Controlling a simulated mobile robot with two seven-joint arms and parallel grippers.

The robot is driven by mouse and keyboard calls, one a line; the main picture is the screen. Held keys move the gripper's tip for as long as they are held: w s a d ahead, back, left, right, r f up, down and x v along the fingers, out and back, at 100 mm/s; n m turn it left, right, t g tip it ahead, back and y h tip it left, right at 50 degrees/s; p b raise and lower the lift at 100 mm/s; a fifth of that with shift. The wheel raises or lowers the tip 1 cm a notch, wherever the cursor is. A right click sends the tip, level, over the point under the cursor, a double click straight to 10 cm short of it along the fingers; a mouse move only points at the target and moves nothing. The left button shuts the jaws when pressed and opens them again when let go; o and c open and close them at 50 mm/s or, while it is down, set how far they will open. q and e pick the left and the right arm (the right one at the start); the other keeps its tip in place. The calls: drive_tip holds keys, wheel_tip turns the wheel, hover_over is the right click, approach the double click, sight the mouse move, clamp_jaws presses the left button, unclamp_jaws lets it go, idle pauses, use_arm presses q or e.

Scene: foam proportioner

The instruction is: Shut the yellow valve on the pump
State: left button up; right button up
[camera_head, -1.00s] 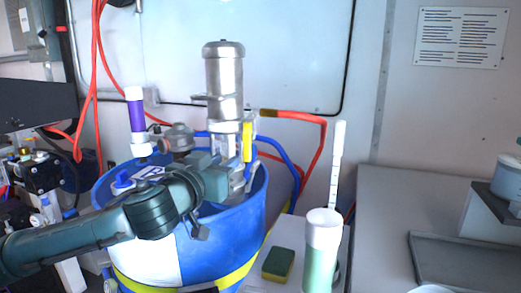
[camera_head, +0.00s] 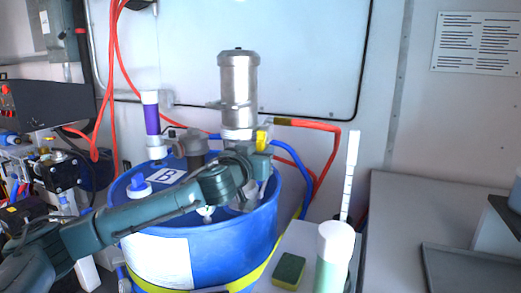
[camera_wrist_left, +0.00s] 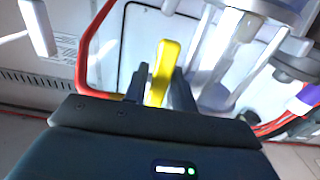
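The pump (camera_head: 238,90) is a silver cylinder standing upright over the blue drum (camera_head: 200,245). Its yellow valve handle (camera_head: 262,139) shows at the pump's right side, below the cylinder. In the left wrist view the yellow handle (camera_wrist_left: 162,70) stands between the two dark fingers of my left gripper (camera_wrist_left: 160,88), which are close together against its sides. Its far end sticks out past the fingertips. In the head view my left gripper (camera_head: 258,165) is at the handle and hides its lower part. My right gripper is in neither view.
Red and blue hoses (camera_head: 325,160) run behind the drum and beside the handle. A purple-and-white tube (camera_head: 151,120) stands at the left. A white-and-green cylinder (camera_head: 333,262) and a sponge (camera_head: 288,271) are at the front right. The grey counter (camera_head: 400,215) is mostly clear.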

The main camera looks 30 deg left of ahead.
use_arm(q)
drive_tip(key=shift+w, duration=0.1)
drive_tip(key=shift+c, duration=0.4)
clamp_jaws()
